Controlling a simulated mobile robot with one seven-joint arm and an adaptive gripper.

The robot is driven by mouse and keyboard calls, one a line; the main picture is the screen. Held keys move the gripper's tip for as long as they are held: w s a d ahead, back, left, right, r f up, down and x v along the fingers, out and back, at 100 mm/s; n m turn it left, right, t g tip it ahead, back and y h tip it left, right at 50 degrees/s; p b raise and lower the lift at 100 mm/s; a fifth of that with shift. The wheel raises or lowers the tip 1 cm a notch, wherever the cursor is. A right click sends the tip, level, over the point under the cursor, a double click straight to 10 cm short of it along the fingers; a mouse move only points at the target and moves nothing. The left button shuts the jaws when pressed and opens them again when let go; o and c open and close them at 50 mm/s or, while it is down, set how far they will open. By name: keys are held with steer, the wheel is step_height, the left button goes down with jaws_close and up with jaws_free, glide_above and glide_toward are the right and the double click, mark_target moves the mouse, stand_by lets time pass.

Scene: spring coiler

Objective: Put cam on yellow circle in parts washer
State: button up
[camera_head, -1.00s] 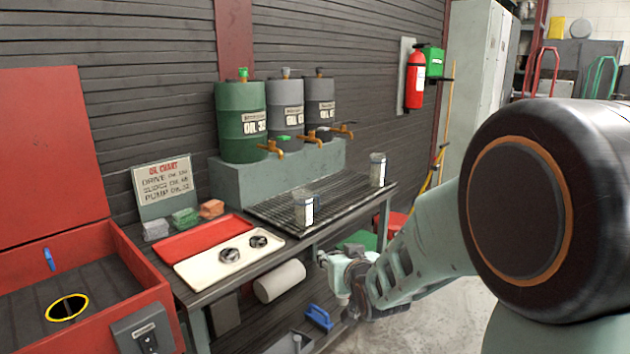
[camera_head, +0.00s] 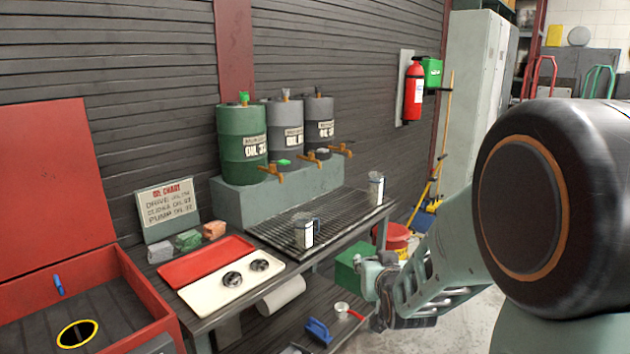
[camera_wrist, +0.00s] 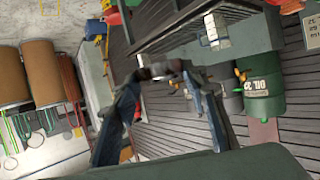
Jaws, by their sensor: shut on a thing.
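The red parts washer (camera_head: 140,285) stands open at lower left in the head view. In the head view my wrist is near the bench's right end, well right of the washer, and the held part cannot be made out. Two round dark metal parts (camera_head: 232,279) (camera_head: 259,265) lie in the cream tray (camera_head: 210,302).
A red tray (camera_head: 205,262) lies behind the cream one on the bench. Two jars (camera_head: 304,235) (camera_head: 375,190) stand on the drain grate. Oil drums (camera_head: 242,145) stand at the back. The washer's raised red lid (camera_head: 50,185) stands behind it. A blue tool (camera_head: 318,331) lies on the lower shelf.

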step_height(320, 180, up, 19)
steer(key=p, duration=1.7)
steer(key=s+a+f+n+g+y+b, duration=0.1)
steer(key=s+a+f+n+y+b, duration=0.1)
steer(key=a+f+b, duration=0.5)
steer(key=s+a+f+n+g+y+b, duration=0.1)
steer(key=a+f+n+y+b, duration=0.3)
steer(key=a+b, duration=0.7)
steer(key=s+a+f+n+g+y+b, duration=0.2)
steer(key=a+f+b, duration=0.7)
steer(key=a, duration=1.1)
steer(key=shift+s+f+n+y, duration=0.3)
steer(key=shift+s+n+y, duration=0.3)
steer(key=shift+s+y, duration=0.25)
steer(key=shift+w, duration=0.1)
